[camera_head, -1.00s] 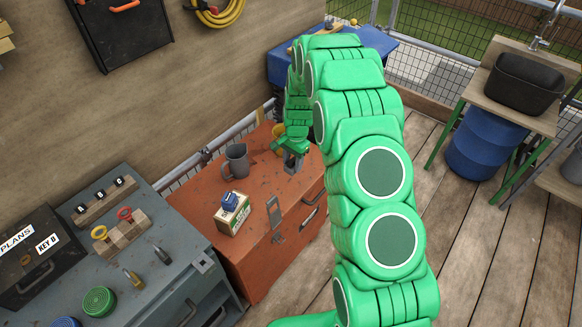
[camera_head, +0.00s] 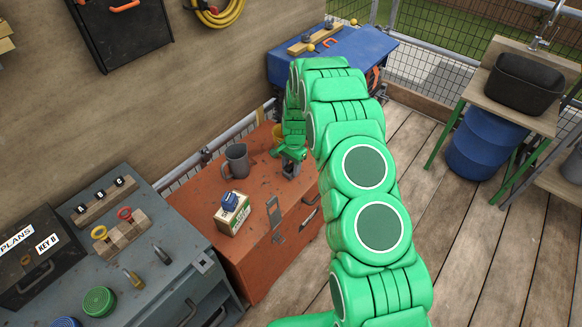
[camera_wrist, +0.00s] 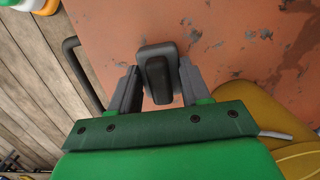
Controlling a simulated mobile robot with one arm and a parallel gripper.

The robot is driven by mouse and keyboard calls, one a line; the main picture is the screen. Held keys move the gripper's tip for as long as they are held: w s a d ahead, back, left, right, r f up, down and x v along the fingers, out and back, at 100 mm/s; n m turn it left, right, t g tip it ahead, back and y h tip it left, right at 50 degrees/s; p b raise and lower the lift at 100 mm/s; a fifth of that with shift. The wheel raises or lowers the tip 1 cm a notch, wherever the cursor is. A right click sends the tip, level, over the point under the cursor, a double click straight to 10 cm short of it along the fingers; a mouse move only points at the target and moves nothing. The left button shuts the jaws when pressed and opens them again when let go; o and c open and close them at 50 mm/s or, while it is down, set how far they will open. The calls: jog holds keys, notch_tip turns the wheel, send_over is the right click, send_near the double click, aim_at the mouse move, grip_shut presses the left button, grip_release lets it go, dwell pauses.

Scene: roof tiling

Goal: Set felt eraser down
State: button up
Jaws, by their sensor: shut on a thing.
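My gripper (camera_head: 291,170) is low over the right part of the orange metal chest (camera_head: 190,197), pointing down. In the wrist view my gripper (camera_wrist: 160,92) is shut on the dark felt eraser (camera_wrist: 156,52), which sits between the two grey fingers. The eraser is dark grey to black with a raised grip on top. Orange, scuffed chest top shows around it. I cannot tell whether its underside touches the chest. In the head view the eraser is too small and hidden to make out clearly.
A grey mug (camera_head: 237,161) and a small carton with a blue top (camera_head: 232,213) stand left of my gripper on the chest. A yellow thing (camera_wrist: 265,112) lies close by on the right in the wrist view. A grey bench (camera_head: 150,225) adjoins at the left.

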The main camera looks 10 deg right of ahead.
jog(key=shift+f, duration=0.1)
jog(key=o, duration=1.1)
jog(key=shift+c, duration=0.2)
